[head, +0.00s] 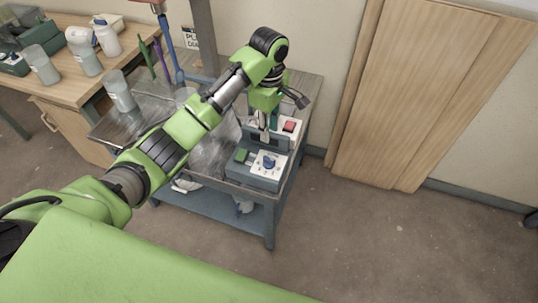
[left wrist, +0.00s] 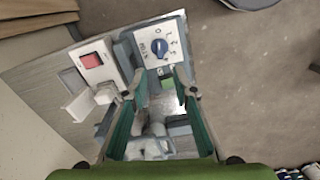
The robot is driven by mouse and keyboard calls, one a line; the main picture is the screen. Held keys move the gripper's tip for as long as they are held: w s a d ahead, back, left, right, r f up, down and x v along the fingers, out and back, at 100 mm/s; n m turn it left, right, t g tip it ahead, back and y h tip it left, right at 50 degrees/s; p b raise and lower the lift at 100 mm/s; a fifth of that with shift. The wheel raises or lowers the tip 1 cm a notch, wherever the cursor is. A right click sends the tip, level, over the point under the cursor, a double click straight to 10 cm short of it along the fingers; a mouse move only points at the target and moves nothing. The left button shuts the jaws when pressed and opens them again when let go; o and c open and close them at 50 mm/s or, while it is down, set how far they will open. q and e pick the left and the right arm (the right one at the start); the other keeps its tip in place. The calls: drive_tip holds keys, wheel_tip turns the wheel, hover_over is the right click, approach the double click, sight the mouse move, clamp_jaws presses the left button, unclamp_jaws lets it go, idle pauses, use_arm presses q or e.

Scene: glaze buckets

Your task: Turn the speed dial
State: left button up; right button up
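The speed dial is a blue knob (head: 269,161) on a white plate with markings, on top of a grey control box at the cart's front end. In the left wrist view the knob (left wrist: 158,45) shows just beyond my fingertips, with printed marks around it. My left gripper (head: 268,128) points down above the box, behind the dial in the head view. In the left wrist view the two fingers of my left gripper (left wrist: 160,84) are apart with nothing held between them. I see no contact with the knob. My right gripper is in neither view.
A red switch (head: 290,126) on a white plate sits behind the dial, and a green part (head: 242,156) is left of it. The box stands on a metal-topped cart (head: 212,154). A wooden table (head: 72,88) with cups and bottles is at the left. Floor right of the cart is clear.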

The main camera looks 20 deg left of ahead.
sight(269, 158)
use_arm(q)
wheel_tip(269, 158, down, 13)
drive_tip(key=shift+w+a+f+p, duration=0.1)
drive_tip(key=shift+f+p, duration=0.1)
drive_tip(key=shift+p, duration=0.35)
clamp_jaws()
